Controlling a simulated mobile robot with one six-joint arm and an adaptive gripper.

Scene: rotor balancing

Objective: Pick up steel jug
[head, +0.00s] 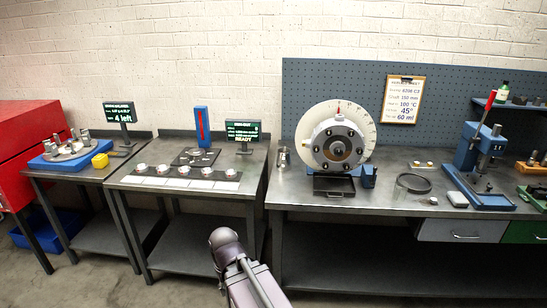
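A small shiny metal vessel (283,157), which looks like the steel jug, stands on the left end of the right-hand workbench (275,195) in the head view. It is to the left of the large rotor and close to the bench's left edge. It is too small to make out its handle or spout. Part of my arm rises from the bottom middle of the view, below and in front of the benches. My gripper does not show.
The rotor with its pale dial (306,128) stands right of the vessel, with a dark tray (334,187) in front. A black ring (413,183) and a blue press (470,150) are farther right. The middle bench holds a row of round parts (184,171). Bare benchtop lies before the vessel.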

